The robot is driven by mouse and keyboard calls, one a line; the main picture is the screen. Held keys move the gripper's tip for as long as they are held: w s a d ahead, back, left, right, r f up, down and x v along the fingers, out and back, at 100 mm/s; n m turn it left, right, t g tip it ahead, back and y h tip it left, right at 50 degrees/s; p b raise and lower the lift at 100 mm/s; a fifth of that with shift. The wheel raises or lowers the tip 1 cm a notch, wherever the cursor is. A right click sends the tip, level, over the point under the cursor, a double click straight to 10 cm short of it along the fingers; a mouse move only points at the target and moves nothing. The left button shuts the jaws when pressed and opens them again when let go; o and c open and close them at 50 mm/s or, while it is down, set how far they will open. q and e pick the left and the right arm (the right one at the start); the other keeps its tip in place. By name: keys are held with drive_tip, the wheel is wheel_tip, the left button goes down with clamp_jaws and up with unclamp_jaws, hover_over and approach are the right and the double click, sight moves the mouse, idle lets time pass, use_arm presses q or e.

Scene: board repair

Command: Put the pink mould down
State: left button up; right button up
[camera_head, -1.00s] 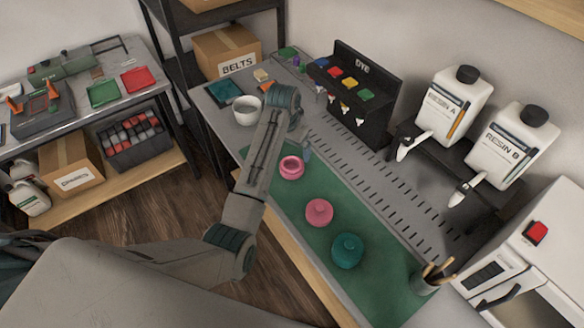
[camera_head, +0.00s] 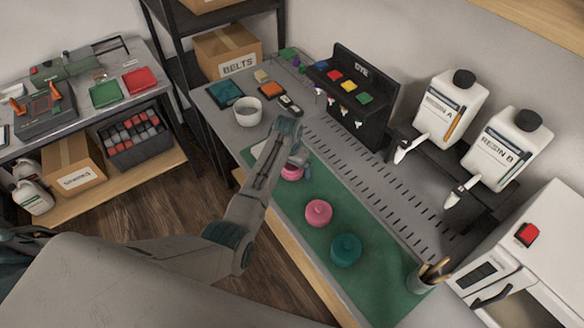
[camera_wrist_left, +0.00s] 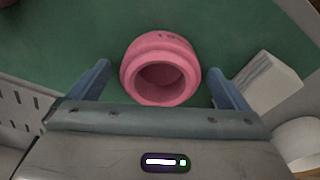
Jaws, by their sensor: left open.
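The pink mould (camera_head: 291,174), a round ring with a hollow in its middle, rests on the green mat (camera_head: 385,287). In the head view my left gripper (camera_head: 299,160) hides part of it. In the left wrist view the mould (camera_wrist_left: 160,72) lies between and slightly beyond the two open fingertips (camera_wrist_left: 160,66), with a gap on each side. The left gripper is open and holds nothing. My right gripper is not in view.
A second pink mould (camera_head: 319,212) with a top knob and a teal one (camera_head: 346,250) stand further along the mat. A white cup (camera_head: 247,111) stands behind. A white block (camera_wrist_left: 268,82) lies close beside the right finger. The dye rack (camera_head: 352,95) borders the bench.

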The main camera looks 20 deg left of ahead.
use_arm(q)
drive_tip(key=c, duration=1.2)
drive_tip(key=shift+r, duration=0.1)
drive_tip(key=shift+r+b, duration=0.3)
drive_tip(key=shift+r, duration=0.25)
wheel_tip(320, 180, up, 2)
drive_tip(key=shift+s+r+b, duration=0.1)
drive_tip(key=shift+s+b, duration=0.05)
drive_tip(key=shift+b, duration=0.35)
drive_tip(key=s+a+b, duration=0.1)
drive_tip(key=s, duration=0.4)
drive_tip(key=s+a+r, duration=0.1)
drive_tip(key=s+a, duration=0.1)
drive_tip(key=s, duration=0.3)
drive_tip(key=s+a+b, duration=0.1)
drive_tip(key=s, duration=0.4)
drive_tip(key=shift+a+r+b, duration=0.3)
drive_tip(key=shift+a, duration=0.1)
